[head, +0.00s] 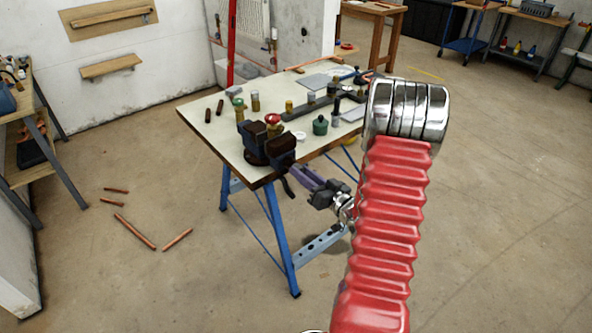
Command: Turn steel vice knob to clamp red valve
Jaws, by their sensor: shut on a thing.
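A dark vice (257,143) is mounted at the near corner of the workbench (228,140). The red valve (273,118) sits at the top of the vice, between or just above its jaws; I cannot tell how tightly it is held. My gripper (293,171), with purple fingers, reaches from the lower right to the vice's front, just off the bench edge. It is shut on what appears to be the vice knob; the fingers hide the knob. A dark piece hangs just left of the fingers.
Bottles, fittings and a green container (320,125) crowd the bench top behind the vice. The bench's blue legs (279,232) stand close to my gripper. Several copper pipes (135,231) lie on the floor at left. My red ribbed arm part blocks the view at right.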

